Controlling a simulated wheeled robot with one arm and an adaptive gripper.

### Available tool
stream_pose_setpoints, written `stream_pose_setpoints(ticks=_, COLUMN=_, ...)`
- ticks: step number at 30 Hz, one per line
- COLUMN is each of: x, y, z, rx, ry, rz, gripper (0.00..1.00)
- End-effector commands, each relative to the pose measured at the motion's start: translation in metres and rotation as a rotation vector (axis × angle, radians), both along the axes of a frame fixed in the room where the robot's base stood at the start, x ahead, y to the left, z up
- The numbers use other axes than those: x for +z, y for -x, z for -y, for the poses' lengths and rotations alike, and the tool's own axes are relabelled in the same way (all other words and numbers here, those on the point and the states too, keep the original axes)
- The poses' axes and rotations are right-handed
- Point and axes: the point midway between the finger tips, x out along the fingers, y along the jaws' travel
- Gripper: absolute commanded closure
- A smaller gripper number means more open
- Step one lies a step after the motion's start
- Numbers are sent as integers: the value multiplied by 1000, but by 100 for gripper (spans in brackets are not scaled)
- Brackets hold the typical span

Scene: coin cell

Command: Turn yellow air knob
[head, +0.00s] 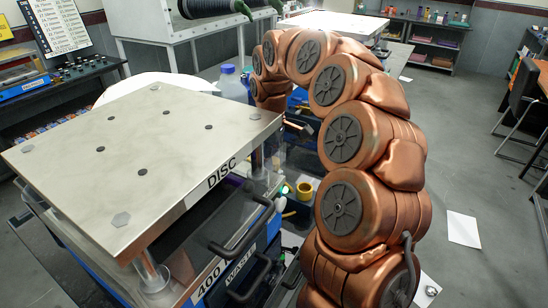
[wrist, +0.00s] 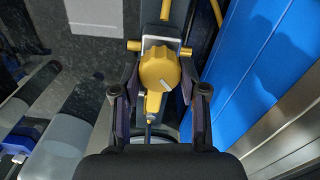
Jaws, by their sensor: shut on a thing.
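In the wrist view, the yellow air knob (wrist: 158,72) is a round, ridged knob with a white pointer mark toward its lower right. It sits on a grey fitting with yellow pipe stubs to the left, right and above. My gripper (wrist: 160,84) has one dark finger on each side of the knob and is shut on it. A yellow lever-like part (wrist: 153,104) shows just below the knob, between the fingers. In the head view, my copper arm arches over and down behind the DISC machine, and its gripper end is mostly hidden.
The DISC machine (head: 120,150) with its pale flat top stands at left, its black handles (head: 245,235) facing my arm. In the wrist view, a blue panel (wrist: 258,60) runs close along the right. Open grey floor (head: 470,140) lies at right, with a paper sheet (head: 463,229).

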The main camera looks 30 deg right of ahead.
Motion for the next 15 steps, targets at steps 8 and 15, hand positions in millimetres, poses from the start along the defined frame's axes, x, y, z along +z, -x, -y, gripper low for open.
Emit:
stream_pose_setpoints(ticks=8, x=1, y=-1, z=2, rx=3, ry=5, rz=3, gripper=92)
stream_pose_setpoints(ticks=15, x=1, y=-1, z=2, rx=2, ry=4, rz=3, gripper=45)
